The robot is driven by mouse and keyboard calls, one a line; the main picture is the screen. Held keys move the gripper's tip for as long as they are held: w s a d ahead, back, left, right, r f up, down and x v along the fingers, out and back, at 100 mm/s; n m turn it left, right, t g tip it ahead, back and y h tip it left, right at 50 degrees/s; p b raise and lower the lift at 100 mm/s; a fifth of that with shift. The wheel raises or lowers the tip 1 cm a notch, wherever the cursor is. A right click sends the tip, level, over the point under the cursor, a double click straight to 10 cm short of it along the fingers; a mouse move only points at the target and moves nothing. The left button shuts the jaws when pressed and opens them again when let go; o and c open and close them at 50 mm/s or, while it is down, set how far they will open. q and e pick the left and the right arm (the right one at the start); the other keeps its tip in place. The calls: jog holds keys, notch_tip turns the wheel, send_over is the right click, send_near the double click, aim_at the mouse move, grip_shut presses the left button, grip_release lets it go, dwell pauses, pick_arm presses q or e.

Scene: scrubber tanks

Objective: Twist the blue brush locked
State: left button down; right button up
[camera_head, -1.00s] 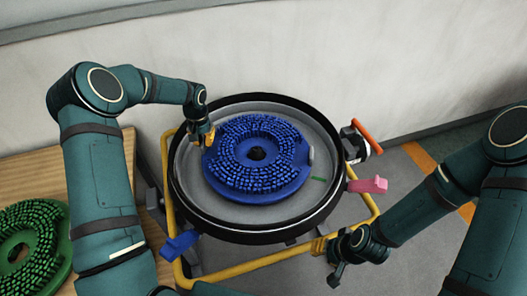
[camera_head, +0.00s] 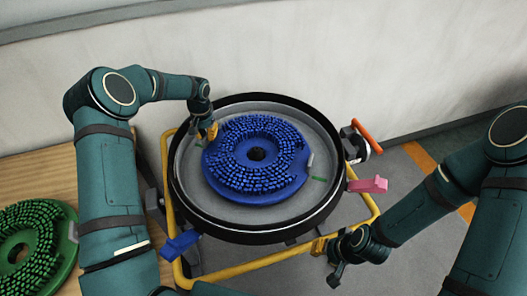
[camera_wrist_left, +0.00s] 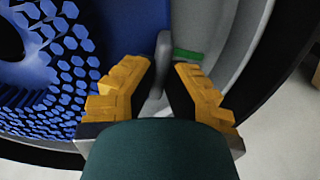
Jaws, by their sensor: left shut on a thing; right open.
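The blue brush (camera_head: 250,184) lies bristles up in the round grey tank (camera_head: 235,212). A grey tab (camera_head: 311,161) shows at its right edge, with a green mark (camera_head: 318,178) on the tank just below it. My left gripper (camera_head: 209,131) is at the brush's upper-left edge. In the left wrist view its yellow-padded fingers (camera_wrist_left: 163,72) are shut on another grey tab (camera_wrist_left: 160,62) of the brush; a green mark (camera_wrist_left: 188,55) lies just beyond it. My right gripper (camera_head: 337,272) is open, outside the tank's lower right.
A green brush (camera_head: 38,222) lies on a wooden table (camera_head: 95,180) at left. A yellow frame (camera_head: 255,263) surrounds the tank. A blue lever (camera_head: 180,244), a pink lever (camera_head: 368,184) and an orange handle (camera_head: 367,136) stick out from its sides. A pale wall is behind.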

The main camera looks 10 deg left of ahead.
pick_arm(q)
jog(key=shift+f, duration=0.1)
jog(key=c, duration=1)
grip_release()
jog(key=shift+w, duration=0.1)
jog(key=shift+f, duration=0.1)
notch_tip(320, 180, up, 12)
jog(key=shift+r, duration=0.15)
